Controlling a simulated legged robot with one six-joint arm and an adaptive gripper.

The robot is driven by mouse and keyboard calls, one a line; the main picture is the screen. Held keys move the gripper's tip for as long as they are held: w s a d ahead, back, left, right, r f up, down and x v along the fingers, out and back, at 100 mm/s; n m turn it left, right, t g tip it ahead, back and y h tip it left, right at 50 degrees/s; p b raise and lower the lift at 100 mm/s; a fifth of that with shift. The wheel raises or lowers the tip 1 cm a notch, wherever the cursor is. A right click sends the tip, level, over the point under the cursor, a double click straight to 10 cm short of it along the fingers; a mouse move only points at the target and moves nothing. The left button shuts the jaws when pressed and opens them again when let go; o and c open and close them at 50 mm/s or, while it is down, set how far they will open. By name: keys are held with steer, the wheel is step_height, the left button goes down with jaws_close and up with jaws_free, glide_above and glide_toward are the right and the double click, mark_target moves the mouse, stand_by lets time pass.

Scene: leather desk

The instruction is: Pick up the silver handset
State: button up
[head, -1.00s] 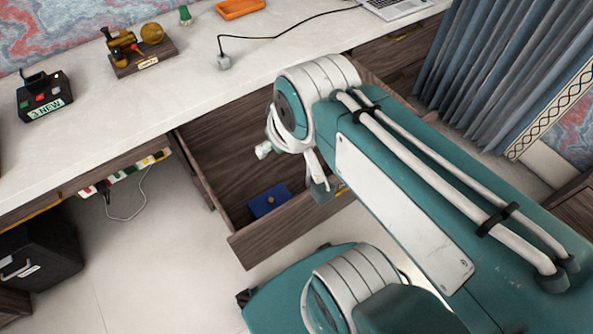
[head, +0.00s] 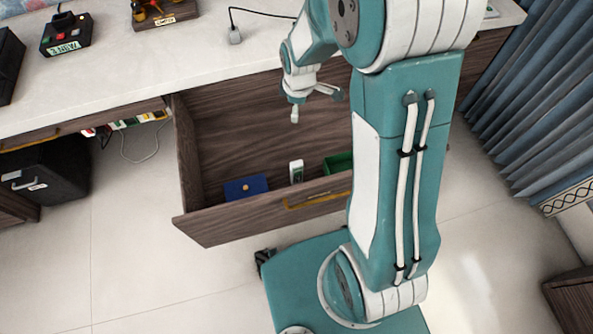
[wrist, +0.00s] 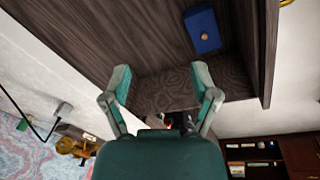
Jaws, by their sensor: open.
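A small pale, silver-white upright object (head: 296,172), which looks like the handset, stands in the open drawer (head: 262,217) near its front wall. It is between a blue box and a green box. I do not make it out in the wrist view. My gripper (head: 315,103) is above the back part of the drawer, higher than the handset and apart from it. In the wrist view my gripper (wrist: 160,70) has its two fingers spread wide with nothing between them.
The blue box (head: 246,188) lies left of the handset, and the green box (head: 338,162) is to its right, partly hidden by my arm. The white desktop (head: 150,80) overhangs behind the drawer. A grey plug (head: 234,36) with a black cable lies on it.

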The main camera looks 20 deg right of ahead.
step_height(320, 180, down, 19)
steer(key=n+g, duration=0.2)
steer(key=n, duration=0.4)
glide_above(296, 163)
steer(key=f, duration=0.5)
steer(key=shift+w+d, duration=0.25)
steer(key=shift+w, duration=0.05)
steer(key=shift+s+a+f, duration=0.1)
steer(key=shift+s+f, duration=0.05)
steer(key=shift+f, duration=1.2)
steer(key=shift+s+a+f, duration=0.1)
steer(key=shift+f, duration=1.25)
jaws_close()
